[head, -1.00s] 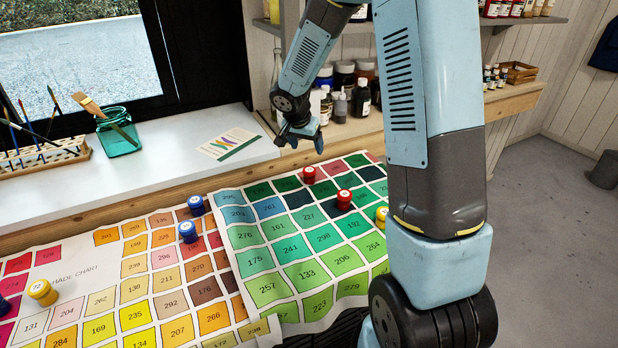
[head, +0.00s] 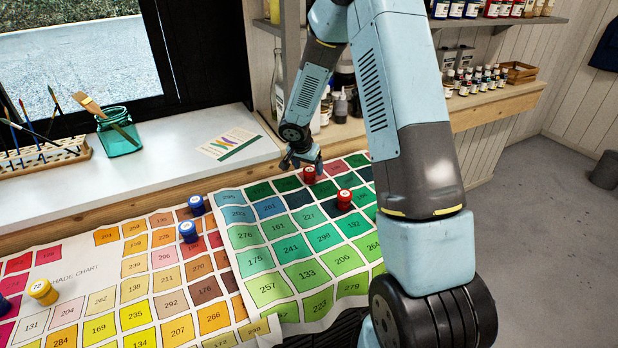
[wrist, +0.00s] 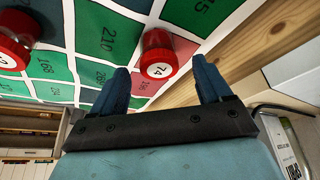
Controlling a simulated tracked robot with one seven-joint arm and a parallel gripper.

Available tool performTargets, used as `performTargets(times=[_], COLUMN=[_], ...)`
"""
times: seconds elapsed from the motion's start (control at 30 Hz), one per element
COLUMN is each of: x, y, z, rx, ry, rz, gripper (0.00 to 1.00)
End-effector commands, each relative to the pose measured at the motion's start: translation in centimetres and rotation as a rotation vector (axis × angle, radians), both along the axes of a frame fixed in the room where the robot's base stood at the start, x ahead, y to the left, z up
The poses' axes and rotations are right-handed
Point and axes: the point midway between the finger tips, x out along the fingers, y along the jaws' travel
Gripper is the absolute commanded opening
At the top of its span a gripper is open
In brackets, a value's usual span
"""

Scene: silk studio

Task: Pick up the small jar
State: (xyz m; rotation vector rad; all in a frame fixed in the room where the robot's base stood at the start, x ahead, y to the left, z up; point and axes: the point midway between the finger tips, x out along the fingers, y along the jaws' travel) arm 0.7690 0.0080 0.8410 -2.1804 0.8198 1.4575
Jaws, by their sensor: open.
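Several small jars stand on the number charts, and I cannot tell which one the task means. A red small jar (head: 309,175) stands on the green chart, just under and in front of my gripper (head: 302,165). In the wrist view, a red jar numbered 74 (wrist: 158,50) shows just beyond the gap between the open, empty fingers of my gripper (wrist: 162,72). A second red jar (head: 344,199) stands nearer and to the right; a red jar also shows at the left edge of the wrist view (wrist: 14,50).
Two blue jars (head: 187,232) and a yellow jar (head: 43,292) stand on the shade chart (head: 75,275). A wooden ledge (head: 135,202) runs behind the charts. A green glass jar (head: 118,132) stands on the white sill. Bottles fill the shelves at the back.

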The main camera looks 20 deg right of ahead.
Motion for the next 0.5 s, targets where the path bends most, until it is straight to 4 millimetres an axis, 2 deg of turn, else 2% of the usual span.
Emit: performTargets(times=[0.3, 0.5], x=[0.8, 1.3], y=[-0.9, -1.3], z=[-3.4, -4.7], rx=[0.0, 0.0], ry=[0.003, 0.0], rz=[-0.003, -0.001], gripper=[0.78, 0.78])
